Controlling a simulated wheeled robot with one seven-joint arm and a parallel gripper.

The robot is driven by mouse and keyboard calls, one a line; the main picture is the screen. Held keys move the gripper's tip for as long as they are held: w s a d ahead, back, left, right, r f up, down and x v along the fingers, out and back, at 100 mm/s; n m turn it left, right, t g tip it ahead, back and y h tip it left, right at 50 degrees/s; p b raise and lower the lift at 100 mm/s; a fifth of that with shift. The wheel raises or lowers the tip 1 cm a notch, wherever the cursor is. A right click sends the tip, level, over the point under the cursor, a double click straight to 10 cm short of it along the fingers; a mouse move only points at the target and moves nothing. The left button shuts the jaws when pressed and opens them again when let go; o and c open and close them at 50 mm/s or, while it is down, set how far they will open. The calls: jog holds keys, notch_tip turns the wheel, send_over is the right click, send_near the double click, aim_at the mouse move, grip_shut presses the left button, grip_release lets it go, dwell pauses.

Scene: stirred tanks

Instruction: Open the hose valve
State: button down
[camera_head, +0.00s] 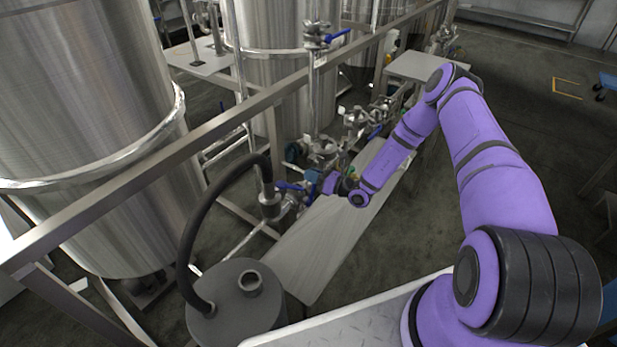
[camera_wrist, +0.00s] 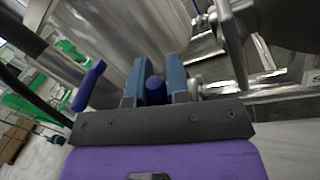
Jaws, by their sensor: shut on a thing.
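The black hose (camera_head: 192,225) arches from a grey drum to a steel hose fitting (camera_head: 269,204). A blue lever handle (camera_head: 289,186) shows beside that fitting. My gripper (camera_head: 314,187) is just right of it, low along the pipework. In the wrist view, my gripper (camera_wrist: 157,82) has its two blue fingers on either side of a blue handle end (camera_wrist: 155,90) and is shut on it. Another blue lever (camera_wrist: 88,86) stands apart to the left. The fingers hide most of the held handle, and I cannot tell which valve body it joins.
A grey drum (camera_head: 235,309) stands at front. A steel rail (camera_head: 190,147) runs diagonally in front of large tanks (camera_head: 75,110). More valves (camera_head: 355,120) line the pipework behind my gripper. A grey bench (camera_head: 310,250) lies below it. Open floor (camera_head: 420,210) is to the right.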

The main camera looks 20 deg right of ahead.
jog(key=shift+w+d+f+m, duration=0.35)
jog(key=shift+d+m, duration=0.2)
jog(key=shift+m, duration=0.25)
jog(key=c, duration=1.1)
grip_release()
jog(key=v, duration=1.1)
jog(key=shift+a, duration=0.1)
